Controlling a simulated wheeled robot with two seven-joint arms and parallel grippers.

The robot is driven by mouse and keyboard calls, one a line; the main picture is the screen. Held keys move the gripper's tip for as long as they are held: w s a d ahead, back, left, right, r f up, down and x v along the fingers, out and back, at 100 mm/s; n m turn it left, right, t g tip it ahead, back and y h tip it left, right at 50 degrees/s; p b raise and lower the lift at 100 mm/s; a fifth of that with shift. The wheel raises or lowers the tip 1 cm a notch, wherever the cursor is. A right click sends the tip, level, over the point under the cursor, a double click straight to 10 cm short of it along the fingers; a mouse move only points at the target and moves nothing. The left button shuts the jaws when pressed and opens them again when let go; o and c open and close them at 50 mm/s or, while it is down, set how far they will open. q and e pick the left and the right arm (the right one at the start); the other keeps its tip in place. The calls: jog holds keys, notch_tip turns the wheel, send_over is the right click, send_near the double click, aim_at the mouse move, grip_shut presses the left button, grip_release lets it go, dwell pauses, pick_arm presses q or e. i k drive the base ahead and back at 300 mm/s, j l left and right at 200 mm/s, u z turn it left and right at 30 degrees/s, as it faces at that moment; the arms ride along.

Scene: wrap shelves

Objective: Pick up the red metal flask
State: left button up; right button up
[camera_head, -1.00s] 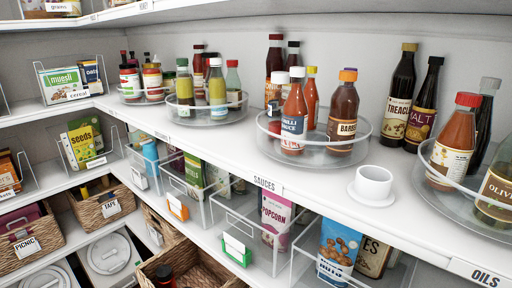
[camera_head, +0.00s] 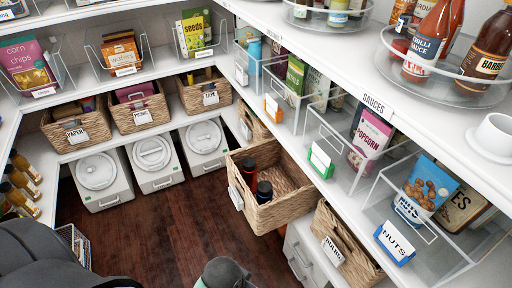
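A pulled-out wicker basket (camera_head: 292,203) stands out from the lower right shelf, over the floor. Inside it, near its left end, a red flask with a dark top (camera_head: 249,176) stands upright; its lower part is hidden by the basket wall. Beside it is a second bottle with a dark blue cap (camera_head: 264,190), which also shows some red low down. Dark parts of my own body show at the bottom edge. Neither of my grippers is in view.
White lidded bins (camera_head: 152,160) stand under the left shelf. A basket labelled bulbs (camera_head: 335,255) sits right of the pulled-out one. Clear bins, including a nuts bin (camera_head: 397,243), line the shelf above. The dark wood floor (camera_head: 175,225) is open in the middle.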

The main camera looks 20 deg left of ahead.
aim_at(251, 178)
jog(key=u, duration=0.85)
